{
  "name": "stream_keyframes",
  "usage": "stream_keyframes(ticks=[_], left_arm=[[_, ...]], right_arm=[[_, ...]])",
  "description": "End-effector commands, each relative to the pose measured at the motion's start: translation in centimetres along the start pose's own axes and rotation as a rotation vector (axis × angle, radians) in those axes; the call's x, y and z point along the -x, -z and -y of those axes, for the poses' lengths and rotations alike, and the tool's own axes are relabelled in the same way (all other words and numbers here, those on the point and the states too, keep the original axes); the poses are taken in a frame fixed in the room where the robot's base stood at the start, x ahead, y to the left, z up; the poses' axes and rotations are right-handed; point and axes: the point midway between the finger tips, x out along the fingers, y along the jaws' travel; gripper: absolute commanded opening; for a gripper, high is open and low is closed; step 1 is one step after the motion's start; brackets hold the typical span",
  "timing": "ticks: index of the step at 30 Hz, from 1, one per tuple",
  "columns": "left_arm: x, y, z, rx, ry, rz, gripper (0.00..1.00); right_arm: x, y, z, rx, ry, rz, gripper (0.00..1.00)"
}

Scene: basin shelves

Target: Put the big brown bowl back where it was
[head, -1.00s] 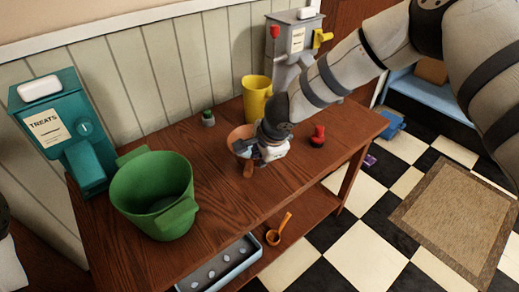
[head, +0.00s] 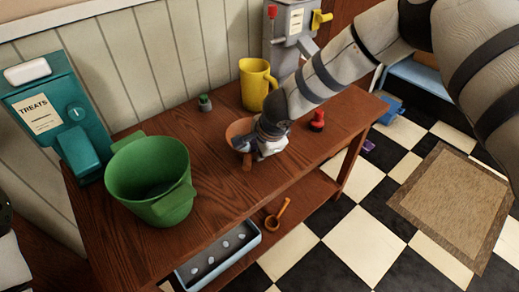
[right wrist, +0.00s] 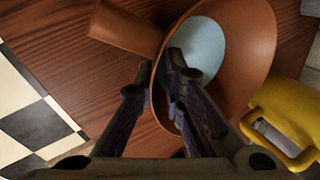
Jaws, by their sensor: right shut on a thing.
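The brown bowl (head: 237,131) is at the middle of the wooden table, between the green tub and the yellow jug. A stubby brown handle-like part (head: 247,163) shows at its near side. In the right wrist view the bowl (right wrist: 252,35) looks tilted, with a pale blue round patch inside it. My right gripper (head: 256,148) is shut on the bowl's near rim, one finger on each side of the wall in the right wrist view (right wrist: 158,78). Whether the bowl's base touches the table is hidden. My left gripper is not in view.
A green tub (head: 150,172) stands left, by a teal treats dispenser (head: 62,118). A yellow jug (head: 257,86), small green-topped item (head: 205,103) and red item (head: 317,120) stand near the bowl. A blue tray (head: 219,257) and orange ladle (head: 277,214) lie on the lower shelf.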

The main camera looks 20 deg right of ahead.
Motion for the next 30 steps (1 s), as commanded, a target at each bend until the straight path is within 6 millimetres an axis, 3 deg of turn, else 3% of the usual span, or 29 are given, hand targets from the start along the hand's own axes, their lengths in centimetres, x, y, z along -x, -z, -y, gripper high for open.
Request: stream_keyframes(ticks=[12, 13, 15, 16, 25, 30], left_arm=[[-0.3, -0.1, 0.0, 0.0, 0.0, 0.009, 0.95], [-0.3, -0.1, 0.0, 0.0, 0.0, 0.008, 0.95], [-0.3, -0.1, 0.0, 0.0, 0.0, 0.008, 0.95], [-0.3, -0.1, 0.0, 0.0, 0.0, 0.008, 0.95], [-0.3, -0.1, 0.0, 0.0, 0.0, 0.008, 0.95], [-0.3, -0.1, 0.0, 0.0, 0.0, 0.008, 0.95]], right_arm=[[-0.8, 0.0, -0.4, 0.0, 0.0, 0.0, 0.0], [-0.8, 0.0, -0.3, 0.0, 0.0, 0.0, 0.14], [-0.8, 0.0, -0.3, 0.0, 0.0, 0.0, 0.3], [-0.8, 0.0, -0.3, 0.0, 0.0, 0.0, 0.33], [-0.6, 0.0, -0.3, 0.0, 0.0, 0.0, 0.33], [2.6, 0.0, -0.2, 0.001, 0.003, 0.001, 0.33]])
